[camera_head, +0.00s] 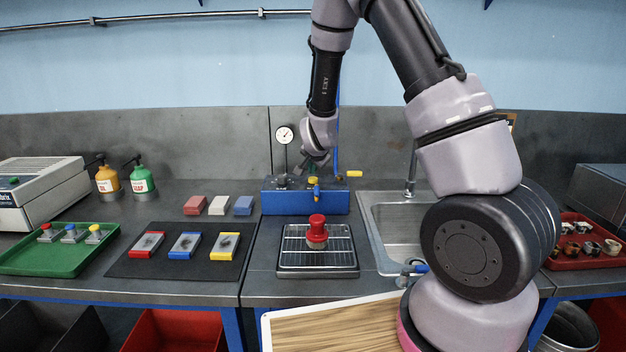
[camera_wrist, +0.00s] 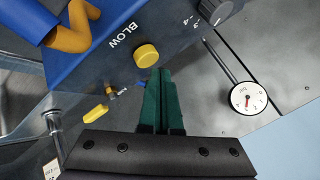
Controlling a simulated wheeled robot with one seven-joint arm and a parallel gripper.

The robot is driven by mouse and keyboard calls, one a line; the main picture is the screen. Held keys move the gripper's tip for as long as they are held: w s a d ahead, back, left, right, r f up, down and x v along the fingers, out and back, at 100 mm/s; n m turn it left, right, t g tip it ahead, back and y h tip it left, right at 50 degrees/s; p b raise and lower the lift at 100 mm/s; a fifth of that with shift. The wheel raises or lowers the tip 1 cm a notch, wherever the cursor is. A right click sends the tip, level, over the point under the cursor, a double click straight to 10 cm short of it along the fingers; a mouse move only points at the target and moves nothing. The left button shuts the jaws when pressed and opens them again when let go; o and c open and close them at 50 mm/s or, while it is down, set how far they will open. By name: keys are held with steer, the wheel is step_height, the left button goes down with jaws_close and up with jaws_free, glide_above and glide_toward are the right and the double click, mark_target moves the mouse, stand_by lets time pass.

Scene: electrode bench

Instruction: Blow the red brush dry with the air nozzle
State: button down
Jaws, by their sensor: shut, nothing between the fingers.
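The red brush (camera_head: 317,228) stands upright, bristles down, on a metal grid tray (camera_head: 343,262) at the front middle of the bench. Behind it is the blue air box (camera_head: 285,202). My gripper (camera_head: 318,162) is over the top of the box. In the wrist view my gripper's green fingertips (camera_wrist: 162,74) are shut and empty, just beside the yellow button (camera_wrist: 147,56) marked BLOW. I cannot tell if they touch it.
A pressure gauge (camera_wrist: 248,98), a dark knob (camera_wrist: 211,10) and a yellow-handled valve (camera_wrist: 97,114) are near my gripper. The sink (camera_head: 384,232) lies right of the grid tray. A black mat (camera_head: 122,262) with three coloured blocks lies left.

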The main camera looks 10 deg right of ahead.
mark_target(313, 180)
steer(key=shift+r, duration=0.15)
steer(key=shift+r, duration=2.4)
steer(key=shift+r, duration=0.1)
steer(key=shift+s+r, duration=0.15)
steer(key=shift+r, duration=0.2)
steer(key=s+d+r+n+g+y, duration=0.1)
steer(key=s+d+r+n+y, duration=0.1)
steer(key=s+r, duration=0.9)
steer(key=s+d+r+n+g+y, duration=0.1)
steer(key=s+d+r+n+y, duration=0.15)
steer(key=s+r, duration=0.85)
steer(key=s+d+n+h, duration=0.1)
steer(key=s, duration=1.1)
steer(key=shift+s+d, duration=0.3)
steer(key=shift+s, duration=0.05)
